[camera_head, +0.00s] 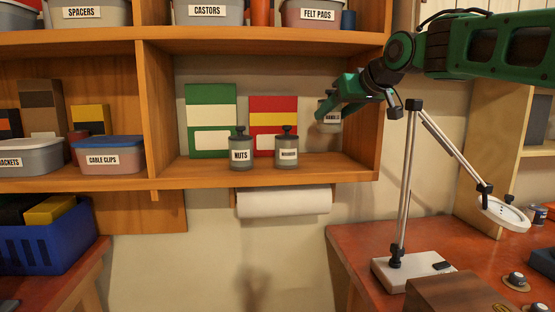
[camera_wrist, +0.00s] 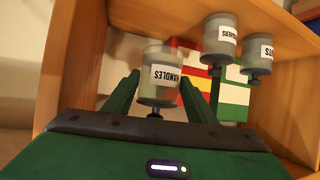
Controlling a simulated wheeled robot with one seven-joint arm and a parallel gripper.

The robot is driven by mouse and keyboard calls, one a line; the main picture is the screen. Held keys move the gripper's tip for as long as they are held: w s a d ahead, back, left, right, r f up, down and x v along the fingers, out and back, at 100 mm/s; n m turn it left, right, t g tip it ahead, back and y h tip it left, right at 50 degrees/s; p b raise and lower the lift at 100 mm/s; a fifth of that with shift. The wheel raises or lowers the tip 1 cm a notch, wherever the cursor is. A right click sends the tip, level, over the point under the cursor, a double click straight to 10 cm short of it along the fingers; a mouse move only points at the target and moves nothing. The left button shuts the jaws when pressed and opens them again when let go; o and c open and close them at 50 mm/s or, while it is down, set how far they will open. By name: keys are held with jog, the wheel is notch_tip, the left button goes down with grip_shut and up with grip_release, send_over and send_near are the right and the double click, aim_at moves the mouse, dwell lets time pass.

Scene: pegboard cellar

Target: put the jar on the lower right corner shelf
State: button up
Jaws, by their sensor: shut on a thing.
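My gripper (camera_head: 330,108) is shut on a grey jar (camera_head: 332,118) labelled HANDLES, in the right part of the lower right shelf compartment (camera_head: 345,165). In the head view the jar is raised clear of the shelf board, near the right side wall, and my gripper hides part of it. In the wrist view, which looks turned over, the HANDLES jar (camera_wrist: 158,88) sits between the two green fingers. Two similar jars stand on the board to its left: the NUTS jar (camera_head: 240,154) and the WASHERS jar (camera_head: 287,152).
A green box (camera_head: 210,105) and a red and yellow box (camera_head: 272,105) stand behind the jars. The board's right end is bare. A paper roll (camera_head: 285,203) hangs below. A magnifier lamp (camera_head: 405,190) stands on the red bench, close under my arm.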

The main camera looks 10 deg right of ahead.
aim_at(335, 124)
notch_tip(335, 124, down, 4)
jog(key=shift+a+r, duration=0.1)
jog(key=shift+a, duration=0.05)
jog(key=shift+a+f, duration=0.15)
jog(key=shift+f, duration=0.4)
jog(key=shift+w+f, duration=0.1)
jog(key=shift+f, duration=2)
jog(key=shift+f, duration=0.2)
jog(key=o, duration=1.7)
jog(key=shift+f, duration=0.1)
jog(key=shift+r, duration=0.3)
jog(key=v, duration=1.2)
jog(key=shift+f, duration=0.15)
